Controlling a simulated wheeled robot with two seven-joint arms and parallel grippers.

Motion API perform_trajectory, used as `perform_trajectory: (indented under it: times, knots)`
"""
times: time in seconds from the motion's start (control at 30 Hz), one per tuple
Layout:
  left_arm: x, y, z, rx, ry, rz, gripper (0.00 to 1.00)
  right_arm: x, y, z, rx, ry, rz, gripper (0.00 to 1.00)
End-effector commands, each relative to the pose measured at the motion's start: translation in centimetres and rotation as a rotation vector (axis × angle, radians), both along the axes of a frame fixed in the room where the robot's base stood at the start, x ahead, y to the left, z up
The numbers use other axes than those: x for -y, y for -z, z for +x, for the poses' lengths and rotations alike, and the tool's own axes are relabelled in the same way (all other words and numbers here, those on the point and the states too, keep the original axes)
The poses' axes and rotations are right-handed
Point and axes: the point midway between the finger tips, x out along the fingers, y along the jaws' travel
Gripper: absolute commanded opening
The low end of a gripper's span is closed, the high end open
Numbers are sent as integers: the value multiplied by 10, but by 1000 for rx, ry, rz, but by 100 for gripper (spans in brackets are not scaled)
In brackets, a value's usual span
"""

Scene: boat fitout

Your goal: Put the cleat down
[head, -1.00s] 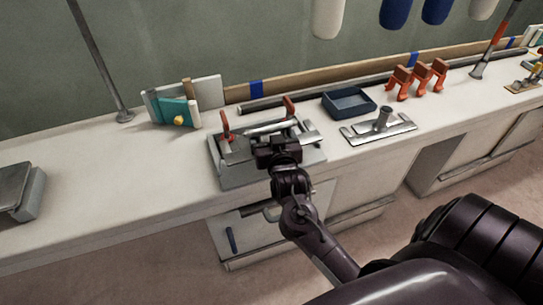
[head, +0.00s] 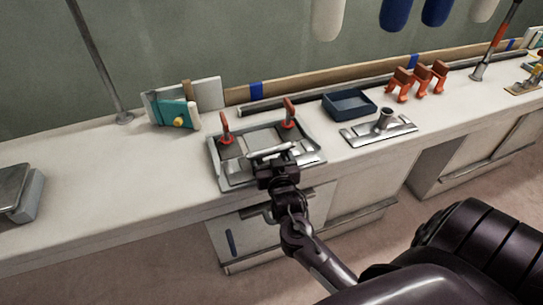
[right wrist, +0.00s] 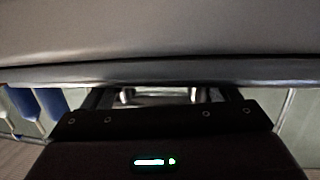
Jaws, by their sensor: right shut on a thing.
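The cleat (head: 268,152) is a slim, pale metal bar in the head view. My right gripper (head: 275,166) is shut on it from the near side. The cleat is over the near part of a grey fixture (head: 237,180) with two red-handled clamps. Whether it touches the fixture cannot be told. Both clamp handles, the left one (head: 226,124) and the right one (head: 289,109), stand up. In the right wrist view, a wide grey surface fills the top, and the fingers are mostly hidden in shadow. My left gripper is not in view.
Right of the fixture are a dark blue tray (head: 349,104), a metal base with a short tube (head: 378,131) and orange clamps (head: 419,82). A teal item (head: 176,112) stands at the back left.

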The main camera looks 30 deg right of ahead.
Motion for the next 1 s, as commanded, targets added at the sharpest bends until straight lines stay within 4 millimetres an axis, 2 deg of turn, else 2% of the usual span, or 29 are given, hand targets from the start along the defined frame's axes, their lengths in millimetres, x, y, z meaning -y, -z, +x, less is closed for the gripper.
perform_trajectory:
  times: [0.03, 0.13, 0.17, 0.47, 0.57, 0.8, 1.0]
  knots:
    - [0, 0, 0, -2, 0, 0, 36, 0, 1, 0, 0, 0, 0, 86]
    - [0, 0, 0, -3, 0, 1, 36, 0, 1, 0, 0, 0, 0, 99]
    - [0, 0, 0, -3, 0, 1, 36, 0, 1, 0, -1, 0, 0, 100]
    - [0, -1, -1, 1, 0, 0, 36, -2, -2, -3, -2, 0, 1, 100]
    - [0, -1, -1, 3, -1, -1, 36, -7, -3, -16, -2, -1, 2, 100]
    - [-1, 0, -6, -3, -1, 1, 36, -26, -11, -64, -3, 0, 2, 100]
    - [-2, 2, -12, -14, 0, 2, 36, -40, -17, -96, -3, 0, 0, 100]
